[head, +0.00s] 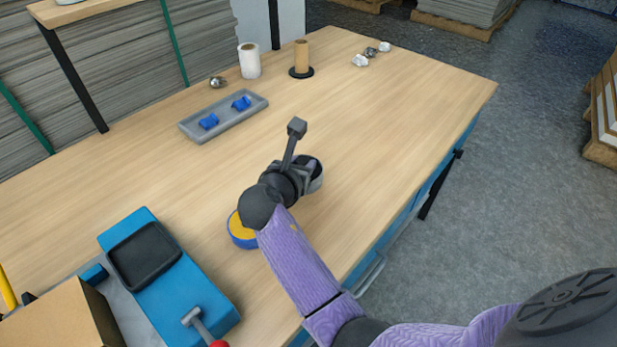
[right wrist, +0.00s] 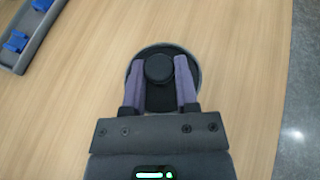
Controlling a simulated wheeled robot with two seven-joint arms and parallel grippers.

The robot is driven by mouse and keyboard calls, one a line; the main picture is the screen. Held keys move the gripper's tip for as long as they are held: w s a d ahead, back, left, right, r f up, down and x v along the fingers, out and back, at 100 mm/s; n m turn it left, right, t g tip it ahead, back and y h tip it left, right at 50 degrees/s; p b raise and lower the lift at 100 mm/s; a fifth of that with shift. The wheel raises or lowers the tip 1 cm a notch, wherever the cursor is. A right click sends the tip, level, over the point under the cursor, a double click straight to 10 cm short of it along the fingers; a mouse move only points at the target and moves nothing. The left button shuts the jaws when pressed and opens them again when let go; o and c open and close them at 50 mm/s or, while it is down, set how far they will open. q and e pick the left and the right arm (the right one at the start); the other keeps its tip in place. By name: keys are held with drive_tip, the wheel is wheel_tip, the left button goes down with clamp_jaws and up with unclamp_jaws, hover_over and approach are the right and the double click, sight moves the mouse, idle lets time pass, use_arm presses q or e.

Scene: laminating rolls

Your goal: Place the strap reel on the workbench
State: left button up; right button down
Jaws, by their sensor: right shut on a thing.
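The strap reel (head: 316,182) is a round dark piece with a grey rim, over the right part of the workbench (head: 400,110). My right gripper (head: 308,172) is shut on it, partly hiding it in the head view. In the right wrist view the reel (right wrist: 163,47) lies flat, and the two purple-grey fingers (right wrist: 160,80) close on either side of its black central knob. Bare wood surrounds it. I cannot tell whether its underside touches the bench top. My left gripper is not in view.
A blue and yellow round item (head: 240,236) sits partly behind my right arm. A grey tray (head: 225,116) holds blue pieces. A white roll (head: 249,60) and a brown core on a black base (head: 301,60) stand at the back. A blue machine (head: 165,275) stands front left.

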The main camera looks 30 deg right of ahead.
wheel_tip(320, 180, down, 5)
drive_tip(key=shift+r+b, duration=0.15)
drive_tip(key=shift+b, duration=0.9)
drive_tip(key=shift+r, duration=0.2)
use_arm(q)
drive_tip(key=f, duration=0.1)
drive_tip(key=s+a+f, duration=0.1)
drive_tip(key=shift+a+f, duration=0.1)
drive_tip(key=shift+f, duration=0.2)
use_arm(e)
drive_tip(key=shift+f, duration=0.1)
drive_tip(key=shift+c, duration=2.4)
unclamp_jaws()
drive_tip(key=shift+o, duration=0.6)
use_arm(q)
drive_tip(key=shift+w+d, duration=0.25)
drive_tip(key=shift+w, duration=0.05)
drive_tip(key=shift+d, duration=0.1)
